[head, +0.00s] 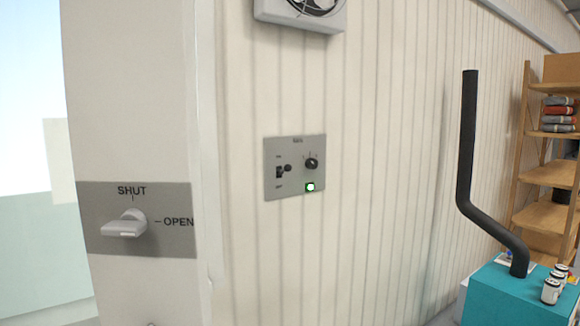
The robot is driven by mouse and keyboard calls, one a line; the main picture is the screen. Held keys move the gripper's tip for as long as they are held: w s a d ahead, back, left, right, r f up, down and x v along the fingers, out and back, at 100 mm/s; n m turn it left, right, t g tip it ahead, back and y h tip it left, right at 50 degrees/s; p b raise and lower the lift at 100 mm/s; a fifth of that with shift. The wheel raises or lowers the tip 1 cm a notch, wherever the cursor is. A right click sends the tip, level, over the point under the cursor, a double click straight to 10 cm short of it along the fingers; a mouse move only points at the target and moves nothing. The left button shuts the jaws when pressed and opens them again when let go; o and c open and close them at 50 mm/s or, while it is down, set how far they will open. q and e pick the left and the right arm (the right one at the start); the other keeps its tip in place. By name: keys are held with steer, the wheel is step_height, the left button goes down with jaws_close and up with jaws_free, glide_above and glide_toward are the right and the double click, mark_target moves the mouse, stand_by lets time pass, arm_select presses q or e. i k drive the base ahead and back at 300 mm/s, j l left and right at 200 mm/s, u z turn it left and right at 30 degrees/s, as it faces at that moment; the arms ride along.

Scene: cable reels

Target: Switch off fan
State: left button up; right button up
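The fan (322,22) is a light grey housing on the ribbed wall, cut off by the top edge of the head view. Below it, a grey control panel (272,148) is fixed to the wall. The panel has a dark toggle switch (280,172) at its left, with small blurred labels above and below. A round black knob (311,163) sits at its right. A green-framed indicator (310,187) is lit at the bottom right. Which way the toggle points is hard to tell. Neither of my grippers shows.
On the left, a grey plate (95,243) marked SHUT and OPEN carries a pale handle (126,225). At right stand a teal box (500,297) with small cans (551,289), a bent black pipe (467,150) and wooden shelves (540,150). Space before the panel looks clear.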

mark_target(288, 168)
steer(key=i+l+u, duration=0.15)
steer(key=l, duration=0.25)
steer(key=i+l+z, duration=0.35)
steer(key=l, duration=0.2)
steer(key=i+l+z, duration=0.3)
steer(key=l, duration=0.2)
